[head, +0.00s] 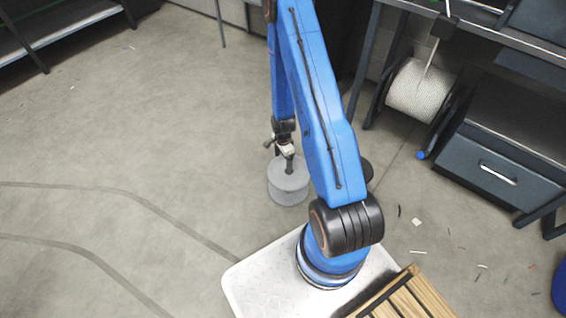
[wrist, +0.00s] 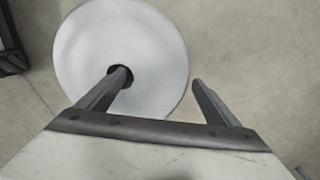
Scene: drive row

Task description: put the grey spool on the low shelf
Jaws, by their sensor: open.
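The grey spool (head: 288,191) stands on the concrete floor beside my base, its round face up. In the wrist view the spool (wrist: 150,45) shows as a pale disc with a dark centre hole. My gripper (head: 284,164) is over it, pointing down. In the wrist view my gripper (wrist: 160,79) is open and empty. Its left finger is at the centre hole, and its right finger is just outside the disc's edge. I cannot tell how deep the fingers reach. A low grey shelf (head: 60,24) on dark legs is at the far upper left.
A workbench with a drawer unit (head: 490,168) and a reel of white cord (head: 420,90) stands at the right. Small scraps litter the floor near it. A slatted wooden thing (head: 408,300) is at the bottom. The floor at left is open.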

